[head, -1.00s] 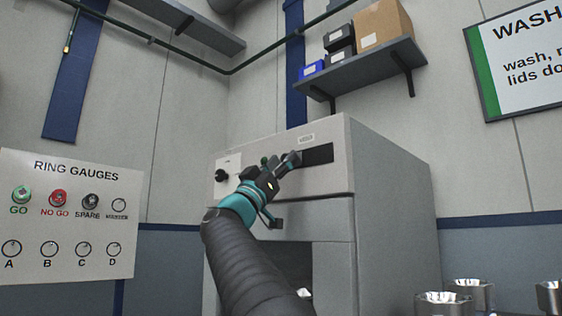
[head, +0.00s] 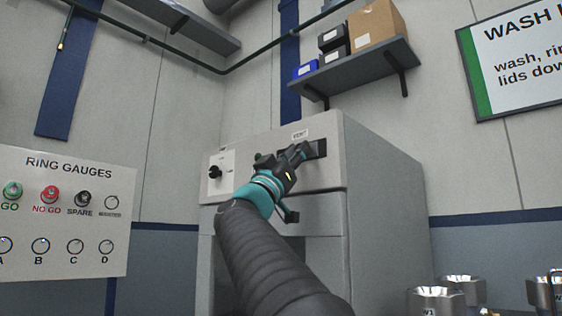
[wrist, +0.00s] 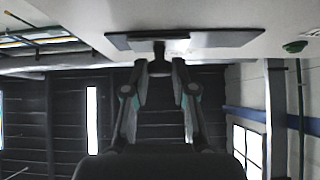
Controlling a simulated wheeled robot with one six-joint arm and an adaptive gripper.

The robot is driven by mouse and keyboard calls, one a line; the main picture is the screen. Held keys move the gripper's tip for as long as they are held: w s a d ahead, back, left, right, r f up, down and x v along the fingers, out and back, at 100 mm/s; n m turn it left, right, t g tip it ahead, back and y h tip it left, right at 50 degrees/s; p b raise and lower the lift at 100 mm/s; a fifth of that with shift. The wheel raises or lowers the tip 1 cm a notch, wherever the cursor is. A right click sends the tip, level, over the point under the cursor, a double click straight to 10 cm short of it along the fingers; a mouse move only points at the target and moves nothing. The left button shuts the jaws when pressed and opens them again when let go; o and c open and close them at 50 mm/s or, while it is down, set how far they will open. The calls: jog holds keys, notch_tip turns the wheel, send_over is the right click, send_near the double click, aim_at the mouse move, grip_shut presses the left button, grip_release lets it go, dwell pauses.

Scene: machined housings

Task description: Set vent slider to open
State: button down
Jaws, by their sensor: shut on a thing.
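The vent slider sits in a dark horizontal slot (head: 319,147) under a small VENT label (head: 300,134), high on the front of a grey machine. In the wrist view the slider's dark handle (wrist: 158,48) stands out from the slot plate (wrist: 215,39). My gripper (head: 300,153) is at the slot, with dark slot showing on both sides of it. In the wrist view my gripper (wrist: 160,68) has its fingertips closed around the handle. In the head view the fingers hide the handle.
A black knob (head: 214,172) and a green button (head: 258,157) are left of the slot on the grey machine (head: 385,215). A black handle (head: 291,216) is below. A shelf (head: 360,68) with boxes hangs above. Metal cups (head: 437,300) stand at lower right.

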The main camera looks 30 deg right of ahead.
jog(key=shift+s+d, duration=0.2)
jog(key=shift+s, duration=0.45)
jog(key=c, duration=1)
grip_release()
jog(key=shift+s+d, duration=0.1)
jog(key=shift+s, duration=0.05)
jog(key=shift+o, duration=0.2)
jog(key=v, duration=1.2)
